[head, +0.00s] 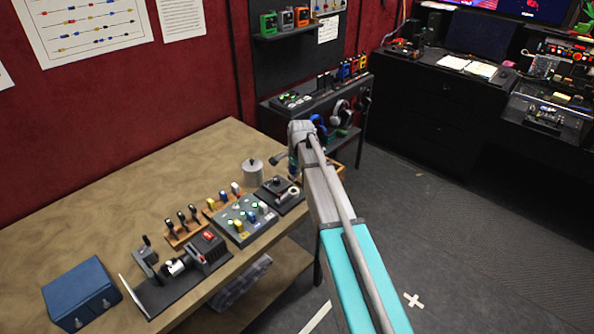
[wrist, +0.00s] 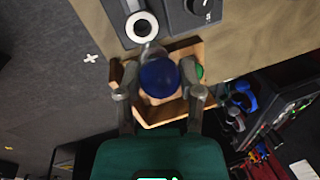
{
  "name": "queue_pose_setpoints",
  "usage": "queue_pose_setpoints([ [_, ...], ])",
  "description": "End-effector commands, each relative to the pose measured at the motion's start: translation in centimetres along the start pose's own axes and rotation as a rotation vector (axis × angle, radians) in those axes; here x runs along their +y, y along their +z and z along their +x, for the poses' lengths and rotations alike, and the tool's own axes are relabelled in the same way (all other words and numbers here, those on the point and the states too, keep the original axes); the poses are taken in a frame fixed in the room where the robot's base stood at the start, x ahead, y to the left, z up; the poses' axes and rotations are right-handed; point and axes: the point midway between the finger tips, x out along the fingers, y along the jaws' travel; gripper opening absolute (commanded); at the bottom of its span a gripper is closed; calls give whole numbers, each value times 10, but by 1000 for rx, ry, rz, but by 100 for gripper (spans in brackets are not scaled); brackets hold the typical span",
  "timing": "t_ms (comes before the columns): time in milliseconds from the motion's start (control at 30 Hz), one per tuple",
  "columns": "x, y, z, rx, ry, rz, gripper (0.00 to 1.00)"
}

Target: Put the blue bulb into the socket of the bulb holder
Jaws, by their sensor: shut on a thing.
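The blue bulb (wrist: 160,77) sits between the two fingers of my gripper (wrist: 160,92) in the wrist view, and the gripper is shut on it. The bulb is over a wooden tray (wrist: 150,122); the gap between them is hard to judge. The bulb holder (wrist: 172,14) is a dark block at the top of the wrist view, with a pale ring-shaped socket (wrist: 140,27) just beyond the bulb. In the head view the bulb holder (head: 271,203) is at the right end of the row on the table. My arm hides much of the gripper and the bulb there.
A panel with coloured buttons (head: 243,222) and a grey cylinder (head: 253,169) stand near the holder on the wooden table (head: 110,215). A green round thing (wrist: 199,71) shows in the tray. A dark shelf (head: 318,103) stands behind.

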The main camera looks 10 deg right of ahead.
Motion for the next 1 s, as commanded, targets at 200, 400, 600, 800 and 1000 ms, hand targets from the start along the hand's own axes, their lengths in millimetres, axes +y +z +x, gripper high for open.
queue_pose_setpoints([
  [200,1,0,0,0,0,0,16],
  [400,2,-1,5,0,0,1,16],
  [600,4,-1,15,0,0,1,16],
  [800,7,-1,27,0,0,1,16],
  [1000,9,-1,35,0,0,2,16],
])
